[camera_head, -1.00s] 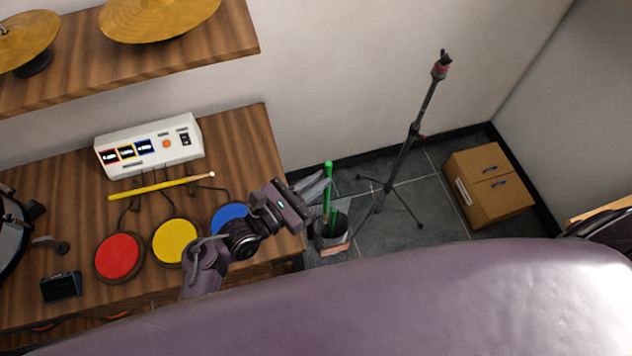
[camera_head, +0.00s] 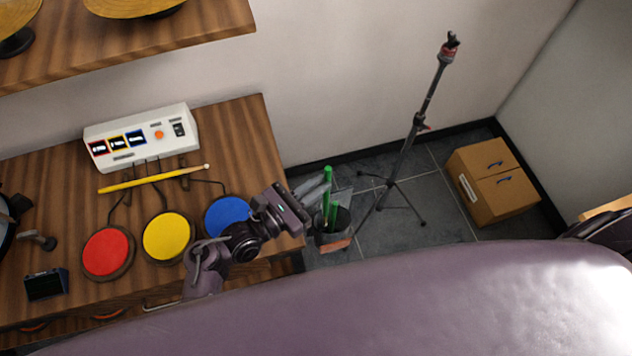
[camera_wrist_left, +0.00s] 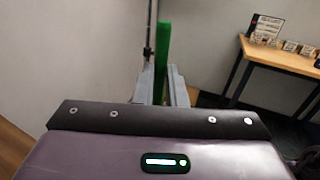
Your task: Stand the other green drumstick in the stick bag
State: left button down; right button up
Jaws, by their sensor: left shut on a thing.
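The held green drumstick (camera_head: 327,177) is upright in my left gripper (camera_head: 325,192), which is shut on it beyond the table's right end. Its lower part runs down to the mouth of the dark stick bag (camera_head: 326,238); I cannot tell how deep its lower tip is. Another green drumstick (camera_head: 333,214) stands in the bag, its top just above the rim. In the left wrist view the held drumstick (camera_wrist_left: 163,50) rises between the fingers of my left gripper (camera_wrist_left: 163,92); the bag is hidden there. My right gripper is not in view.
The wooden table (camera_head: 255,130) holds a white control box (camera_head: 142,135), red, yellow and blue pads, and a yellow drumstick (camera_head: 150,180). A black stand (camera_head: 405,155) is on the floor right of the bag. A cardboard box (camera_head: 492,182) stands farther right.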

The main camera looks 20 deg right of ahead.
pick_arm(q)
jog(key=shift+f+b, duration=1.35)
jog(key=shift+f, duration=1.45)
jog(key=c, duration=1.4)
grip_release()
jog(key=shift+a, duration=0.15)
jog(key=v, duration=0.7)
jog(key=shift+s+a+b, duration=0.15)
jog(key=shift+a+b, duration=0.1)
jog(key=shift+b, duration=0.05)
